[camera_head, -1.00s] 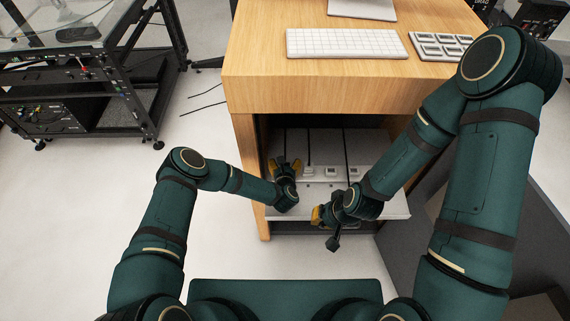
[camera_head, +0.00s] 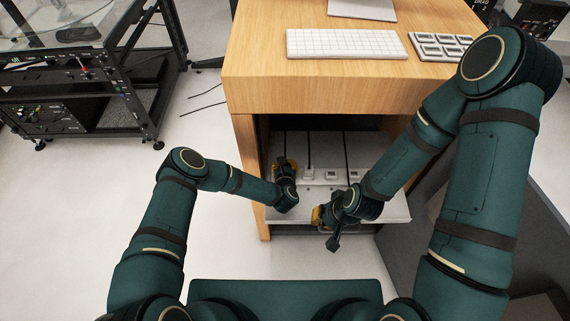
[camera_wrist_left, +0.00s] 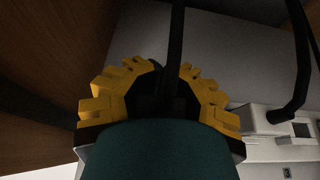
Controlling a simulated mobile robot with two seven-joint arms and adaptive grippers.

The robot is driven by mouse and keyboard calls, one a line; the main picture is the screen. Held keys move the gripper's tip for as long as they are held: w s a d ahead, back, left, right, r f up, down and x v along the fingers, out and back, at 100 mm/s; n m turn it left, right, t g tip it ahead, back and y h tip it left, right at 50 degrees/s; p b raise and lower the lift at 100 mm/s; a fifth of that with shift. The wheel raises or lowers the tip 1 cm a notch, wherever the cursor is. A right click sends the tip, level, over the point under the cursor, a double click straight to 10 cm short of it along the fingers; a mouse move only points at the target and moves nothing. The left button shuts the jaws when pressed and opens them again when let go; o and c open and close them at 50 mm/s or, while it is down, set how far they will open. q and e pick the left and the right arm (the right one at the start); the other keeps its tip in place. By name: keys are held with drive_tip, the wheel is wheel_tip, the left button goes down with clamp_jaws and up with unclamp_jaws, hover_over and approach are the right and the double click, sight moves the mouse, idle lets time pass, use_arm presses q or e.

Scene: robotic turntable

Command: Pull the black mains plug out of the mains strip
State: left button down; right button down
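The plug's lower end is hidden by my wrist. My right gripper (camera_head: 320,216) hangs at the compartment's front right, away from the strip; its opening is unclear.
The compartment's left wooden wall (camera_wrist_left: 50,70) is close to my left gripper. A neighbouring plug with a black cable (camera_wrist_left: 290,108) stands to its right. The desk top (camera_head: 260,70) overhangs the compartment and carries a keyboard (camera_head: 345,43).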

use_arm(q)
drive_tip(key=shift+r, duration=0.2)
drive_tip(key=shift+r+p, duration=1.25)
drive_tip(key=shift+r, duration=0.8)
